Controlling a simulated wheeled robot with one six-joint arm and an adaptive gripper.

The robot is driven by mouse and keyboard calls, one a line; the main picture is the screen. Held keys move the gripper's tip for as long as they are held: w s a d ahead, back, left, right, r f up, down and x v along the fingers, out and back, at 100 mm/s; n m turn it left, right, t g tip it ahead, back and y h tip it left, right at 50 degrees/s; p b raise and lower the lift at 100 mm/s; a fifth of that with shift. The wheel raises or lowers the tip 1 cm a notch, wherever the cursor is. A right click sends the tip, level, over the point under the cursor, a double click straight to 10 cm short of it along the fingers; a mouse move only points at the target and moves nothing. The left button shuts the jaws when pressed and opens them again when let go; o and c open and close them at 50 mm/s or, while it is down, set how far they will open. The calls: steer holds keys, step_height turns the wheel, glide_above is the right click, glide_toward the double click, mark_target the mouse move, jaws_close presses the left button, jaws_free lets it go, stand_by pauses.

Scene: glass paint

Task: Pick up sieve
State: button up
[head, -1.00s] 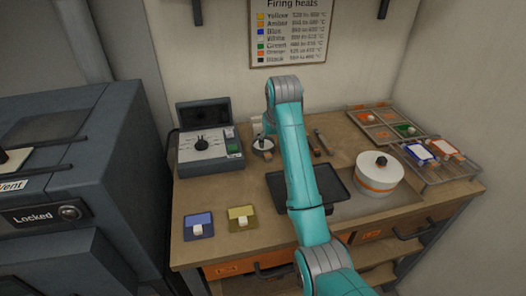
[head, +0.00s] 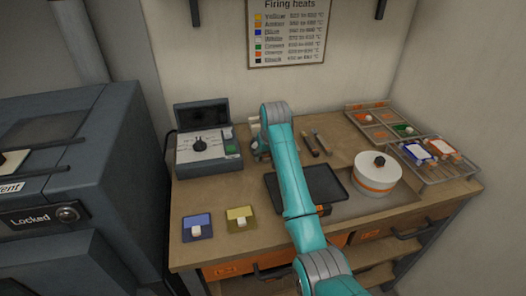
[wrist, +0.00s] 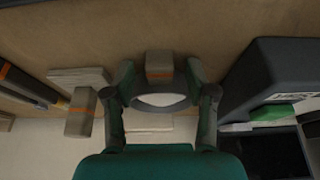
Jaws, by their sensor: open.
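The sieve (wrist: 160,101), a round dark rim around a pale inside, lies below my gripper in the wrist view. A short block with an orange band (wrist: 159,66), which looks like its handle, shows just above the rim. My gripper (wrist: 160,77) is open, with one finger on each side of the sieve and the banded part. I cannot tell whether the fingers touch it. In the head view my arm hides most of the sieve and my gripper, beside the control box.
The control box (head: 207,155) stands close left of my gripper in the head view. Tools (head: 311,146) lie right of it. Blue (head: 197,228) and yellow (head: 240,217) pieces lie in front.

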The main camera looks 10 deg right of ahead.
jaws_close()
steer(key=shift+r, duration=0.1)
